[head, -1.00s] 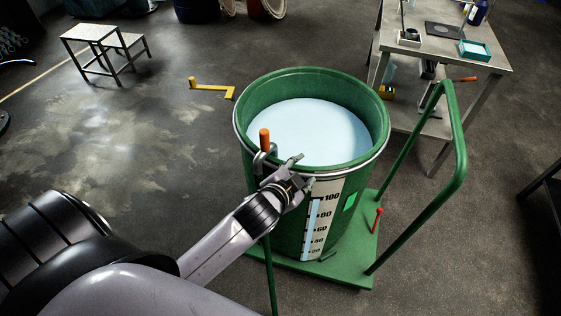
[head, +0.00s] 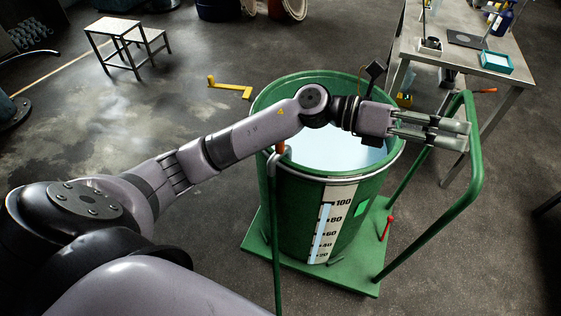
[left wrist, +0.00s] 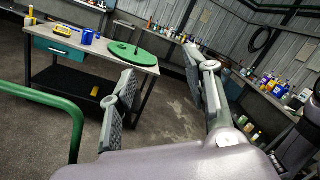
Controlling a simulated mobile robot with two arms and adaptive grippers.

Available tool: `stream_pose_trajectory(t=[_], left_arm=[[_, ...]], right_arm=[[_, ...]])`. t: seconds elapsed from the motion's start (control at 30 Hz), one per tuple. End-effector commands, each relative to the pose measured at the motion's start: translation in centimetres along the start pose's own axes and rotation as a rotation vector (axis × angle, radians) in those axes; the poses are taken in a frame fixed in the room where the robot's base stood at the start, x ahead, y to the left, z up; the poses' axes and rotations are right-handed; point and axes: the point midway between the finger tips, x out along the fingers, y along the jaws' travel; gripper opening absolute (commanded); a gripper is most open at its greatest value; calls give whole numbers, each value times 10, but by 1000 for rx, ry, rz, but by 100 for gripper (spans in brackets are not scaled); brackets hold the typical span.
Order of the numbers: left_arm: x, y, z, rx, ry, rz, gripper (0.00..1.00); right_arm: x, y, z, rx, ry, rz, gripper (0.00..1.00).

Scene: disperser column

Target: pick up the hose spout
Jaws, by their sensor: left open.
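A piece with an orange grip (head: 280,147) is at the left front rim of the green drum (head: 300,200); it looks like the hose spout. My left gripper (head: 465,134) is open and empty, above the drum's right side and near the green cart handle, well right of the orange grip. In the left wrist view its fingers (left wrist: 162,98) are apart with nothing between them. My right gripper is not in view.
The drum holds pale liquid (head: 340,150) and stands on a green cart (head: 355,283) with a tall handle (head: 470,190). A workbench (head: 415,50) is at the back right. A yellow crank (head: 230,88) lies behind the drum. The wrist view shows a green disc (left wrist: 133,55) on a table.

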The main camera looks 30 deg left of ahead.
Motion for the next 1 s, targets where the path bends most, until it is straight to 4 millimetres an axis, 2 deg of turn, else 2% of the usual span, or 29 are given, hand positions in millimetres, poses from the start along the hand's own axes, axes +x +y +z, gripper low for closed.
stream_pose_trajectory(t=[0.03, 0.13, 0.27, 0.37, 0.4, 0.5, 0.6, 0.7, 0.77, 0.87, 1.0], left_arm=[[-5, 4, -8, 112, 138, 17, 45], [-28, 22, -27, 296, 421, 61, 45], [-87, 54, -33, 472, 792, 161, 45], [-150, 74, -20, 543, 1066, 262, 45], [-176, 79, -12, 554, 1167, 306, 45], [-236, 81, 11, 547, 1374, 404, 45], [-279, 75, 30, 513, 1514, 478, 45], [-304, 69, 41, 482, 1591, 519, 45], [-311, 68, 42, 469, 1614, 531, 45], [-316, 72, 35, 462, 1626, 532, 45], [-318, 88, 12, 460, 1625, 529, 45]], right_arm=[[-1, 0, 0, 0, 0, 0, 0], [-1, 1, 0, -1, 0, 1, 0], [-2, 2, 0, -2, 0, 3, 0], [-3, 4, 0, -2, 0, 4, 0], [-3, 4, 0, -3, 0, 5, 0], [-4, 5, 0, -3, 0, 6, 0], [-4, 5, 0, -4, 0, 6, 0], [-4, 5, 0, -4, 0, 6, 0], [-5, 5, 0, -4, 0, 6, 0], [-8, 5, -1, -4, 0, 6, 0], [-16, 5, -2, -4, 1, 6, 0]])
